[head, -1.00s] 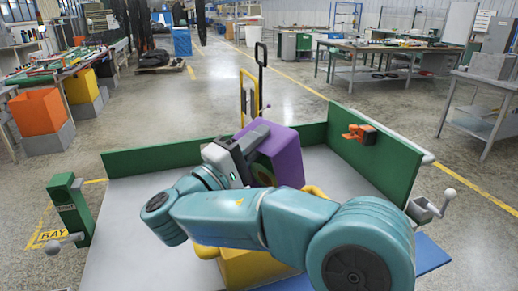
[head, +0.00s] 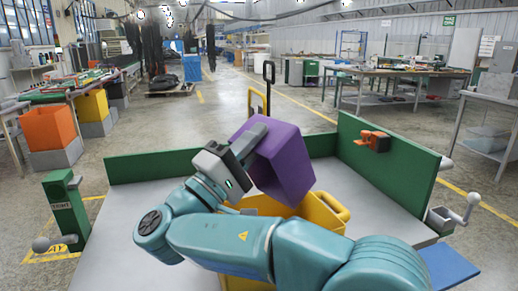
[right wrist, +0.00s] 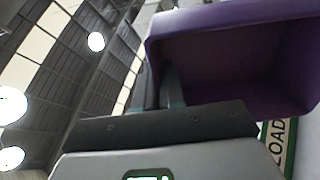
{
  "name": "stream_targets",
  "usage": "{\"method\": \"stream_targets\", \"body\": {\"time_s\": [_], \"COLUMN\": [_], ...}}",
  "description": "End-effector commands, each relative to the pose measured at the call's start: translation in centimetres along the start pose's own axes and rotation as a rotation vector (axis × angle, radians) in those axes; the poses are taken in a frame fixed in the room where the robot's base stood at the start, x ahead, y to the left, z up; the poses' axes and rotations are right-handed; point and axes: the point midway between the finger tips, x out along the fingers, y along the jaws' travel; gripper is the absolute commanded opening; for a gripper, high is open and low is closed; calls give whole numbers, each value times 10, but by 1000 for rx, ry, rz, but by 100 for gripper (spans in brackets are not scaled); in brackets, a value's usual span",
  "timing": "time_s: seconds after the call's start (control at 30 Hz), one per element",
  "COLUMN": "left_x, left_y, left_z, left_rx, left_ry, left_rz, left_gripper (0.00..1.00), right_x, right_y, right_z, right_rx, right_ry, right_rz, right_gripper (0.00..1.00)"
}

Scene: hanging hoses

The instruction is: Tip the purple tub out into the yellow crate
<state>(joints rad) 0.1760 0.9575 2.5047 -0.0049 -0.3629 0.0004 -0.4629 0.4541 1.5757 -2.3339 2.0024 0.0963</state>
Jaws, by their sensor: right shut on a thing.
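The purple tub (head: 268,135) is held in the air above the yellow crate (head: 326,217) in the head view. It is tilted, with its darker open side (head: 288,180) facing down toward me. My right gripper (head: 248,143) is shut on the tub's wall at its left side. In the right wrist view the tub (right wrist: 232,12) shows its open mouth, and the part of the inside that I see looks empty. One finger of my right gripper (right wrist: 160,88) reaches inside the wall. My right arm hides much of the crate and its contents. My left gripper is not in view.
The crate stands on a grey surface (head: 125,225) with green side boards (head: 385,178). An orange clamp (head: 373,140) sits on the right board. A green post (head: 68,212) with a crank stands at left, and another crank (head: 455,215) at right.

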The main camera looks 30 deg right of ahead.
Motion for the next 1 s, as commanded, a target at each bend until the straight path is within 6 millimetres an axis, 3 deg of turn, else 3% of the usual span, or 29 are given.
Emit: {"method": "stream_targets", "body": {"time_s": [0.6,1.0], "left_x": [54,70], "left_y": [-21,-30], "left_z": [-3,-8], "left_rx": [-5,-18], "left_ry": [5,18], "left_rz": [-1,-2], "left_gripper": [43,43], "right_x": [-34,-51], "right_y": [-3,0], "right_z": [0,0], "right_rx": [0,0], "right_ry": [0,0], "right_rz": [189,304], "right_gripper": [0,0]}}
